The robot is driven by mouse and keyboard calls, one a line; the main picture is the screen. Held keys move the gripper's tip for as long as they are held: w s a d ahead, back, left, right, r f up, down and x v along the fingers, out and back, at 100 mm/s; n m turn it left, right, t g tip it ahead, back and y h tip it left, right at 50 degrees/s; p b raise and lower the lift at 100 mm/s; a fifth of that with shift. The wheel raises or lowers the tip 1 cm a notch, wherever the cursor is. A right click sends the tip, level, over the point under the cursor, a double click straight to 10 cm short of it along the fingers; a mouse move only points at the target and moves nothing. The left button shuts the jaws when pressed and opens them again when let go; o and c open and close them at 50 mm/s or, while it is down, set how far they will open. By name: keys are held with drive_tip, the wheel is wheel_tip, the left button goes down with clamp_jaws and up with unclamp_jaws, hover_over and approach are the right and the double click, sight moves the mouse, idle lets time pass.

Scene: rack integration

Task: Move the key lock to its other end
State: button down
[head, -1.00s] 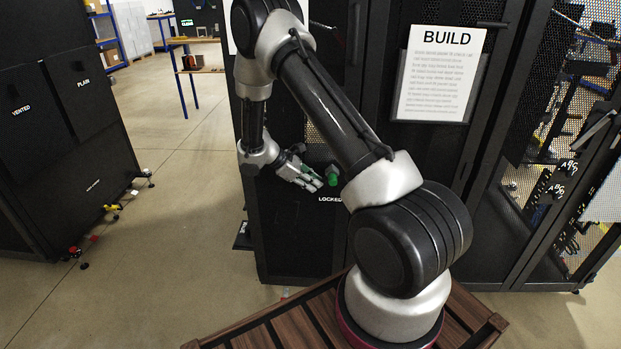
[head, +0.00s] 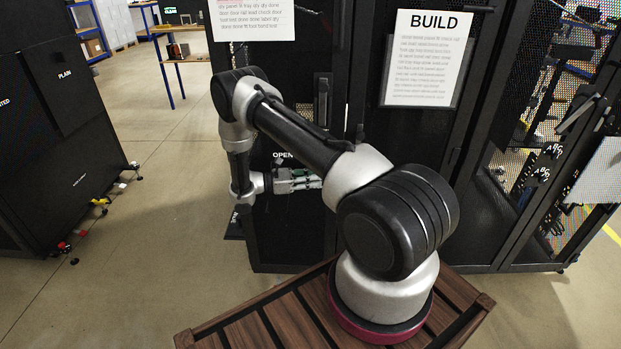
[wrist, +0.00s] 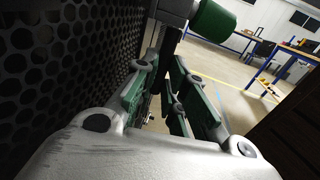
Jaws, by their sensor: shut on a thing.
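The key lock shows in the wrist view as a green round knob (wrist: 213,19) on a grey metal stem, at the top, just past my fingertips. My gripper (wrist: 170,70) has green-padded fingers drawn close together, shut on the key lock; the exact contact is hard to see. In the head view my gripper (head: 314,180) points right, low against the black rack door, just below the white OPEN label (head: 283,155). The key lock itself is hidden there behind my gripper and arm.
A perforated black panel (wrist: 60,70) stands close to my gripper's left in the wrist view. A BUILD sheet (head: 428,58) hangs on the rack. Black cabinets (head: 60,140) stand at the left. Open floor (head: 165,190) lies between them and the rack.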

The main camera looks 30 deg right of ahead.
drive_tip(key=shift+d+h, duration=0.1)
drive_tip(key=shift+h, duration=0.2)
drive_tip(key=c, duration=1.5)
unclamp_jaws()
drive_tip(key=shift+s, duration=0.1)
drive_tip(key=v, duration=1.2)
drive_tip(key=shift+f, duration=0.1)
